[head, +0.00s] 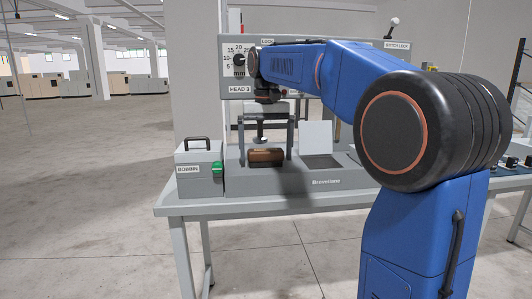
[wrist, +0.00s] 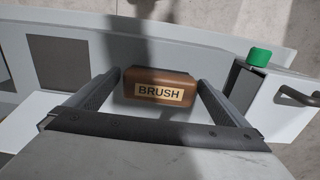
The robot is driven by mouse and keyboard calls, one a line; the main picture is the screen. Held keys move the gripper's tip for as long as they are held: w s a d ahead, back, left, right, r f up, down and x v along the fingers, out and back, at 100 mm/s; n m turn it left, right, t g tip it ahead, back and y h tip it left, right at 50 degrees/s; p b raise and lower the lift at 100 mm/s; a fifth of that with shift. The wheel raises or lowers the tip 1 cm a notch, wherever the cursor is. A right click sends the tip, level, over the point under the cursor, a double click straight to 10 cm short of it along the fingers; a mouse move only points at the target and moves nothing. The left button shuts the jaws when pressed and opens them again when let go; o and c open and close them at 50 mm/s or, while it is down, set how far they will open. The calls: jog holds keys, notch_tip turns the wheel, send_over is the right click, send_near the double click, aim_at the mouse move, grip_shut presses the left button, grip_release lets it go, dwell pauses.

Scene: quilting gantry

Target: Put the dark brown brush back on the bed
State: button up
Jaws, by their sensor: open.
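The dark brown brush (head: 267,156) is a small block with a pale label reading BRUSH, clear in the wrist view (wrist: 158,92). It lies on the grey machine bed (head: 284,183), near the front edge, below the HEAD 3 panel. My gripper (head: 266,161) is open and points down over it. In the wrist view, its two fingers (wrist: 160,82) stand on either side of the brush, with a small gap showing on each side. I cannot tell how far the fingertips are above the bed.
A grey BOBBINS box (head: 199,175) with a black handle and green knob stands just left of the bed. A light upright plate (head: 316,137) stands right of the brush, behind a dark recess (head: 322,162). The HEAD 3 panel (head: 238,90) is behind.

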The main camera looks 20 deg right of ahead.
aim_at(266, 151)
notch_tip(266, 151, up, 12)
dwell(0.5)
jog(key=shift+s+f, duration=0.1)
jog(key=shift+s, duration=0.05)
jog(key=s+a+f+n+t, duration=0.1)
jog(key=s+f+t, duration=0.1)
jog(key=s+f, duration=1.3)
jog(key=s+a+f+n+t, duration=0.1)
jog(key=s+f+n+t, duration=0.1)
jog(key=s+f, duration=1.4)
notch_tip(266, 151, down, 5)
jog(key=shift+a+r+t, duration=0.1)
jog(key=shift+a+t, duration=0.1)
jog(key=shift+t, duration=0.2)
jog(key=shift+c, duration=0.6)
